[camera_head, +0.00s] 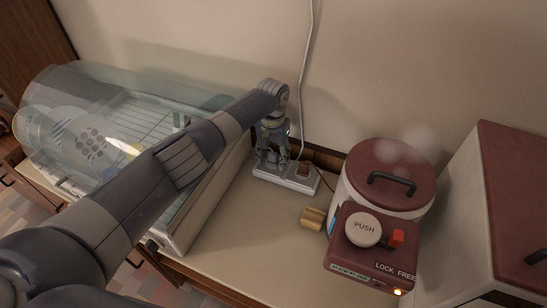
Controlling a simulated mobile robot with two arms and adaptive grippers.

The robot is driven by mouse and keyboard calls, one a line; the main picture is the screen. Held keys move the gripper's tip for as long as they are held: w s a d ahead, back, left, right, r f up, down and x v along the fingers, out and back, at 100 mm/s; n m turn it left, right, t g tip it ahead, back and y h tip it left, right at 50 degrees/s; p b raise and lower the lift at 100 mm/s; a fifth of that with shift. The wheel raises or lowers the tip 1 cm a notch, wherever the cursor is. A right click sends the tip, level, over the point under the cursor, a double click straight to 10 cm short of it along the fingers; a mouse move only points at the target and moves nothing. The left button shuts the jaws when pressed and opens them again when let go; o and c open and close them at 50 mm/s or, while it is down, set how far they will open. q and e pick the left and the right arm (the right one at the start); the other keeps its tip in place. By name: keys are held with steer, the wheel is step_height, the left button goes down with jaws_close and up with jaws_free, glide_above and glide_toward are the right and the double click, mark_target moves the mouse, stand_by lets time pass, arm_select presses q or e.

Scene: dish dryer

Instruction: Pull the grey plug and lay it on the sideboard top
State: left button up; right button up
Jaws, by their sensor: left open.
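A white power strip (285,178) lies on the sideboard top (237,225) near the back wall. A brown plug (303,169) sits in it toward its right end. My left gripper (271,162) reaches in from the left and points down over the strip's left part. Its fingers are open, with the tips close to the strip. The grey plug cannot be made out clearly; the gripper covers that part of the strip. Whether the fingers touch anything is too small to tell. My right gripper is not in view.
A dish dryer (208,195) with a clear cover and plates stands left, partly behind my arm. A steaming rice cooker (389,178) stands right, with a small tan block (312,218) beside it. A grey cord (306,70) runs down the wall. The front middle of the top is bare.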

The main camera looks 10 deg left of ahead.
mark_target(273, 153)
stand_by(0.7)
arm_select(q)
jaws_close()
steer(key=shift+r, duration=0.15)
steer(key=shift+r+p, duration=0.4)
steer(key=shift+p, duration=0.2)
steer(key=shift+r+p, duration=2.4)
steer(key=shift+r, duration=0.05)
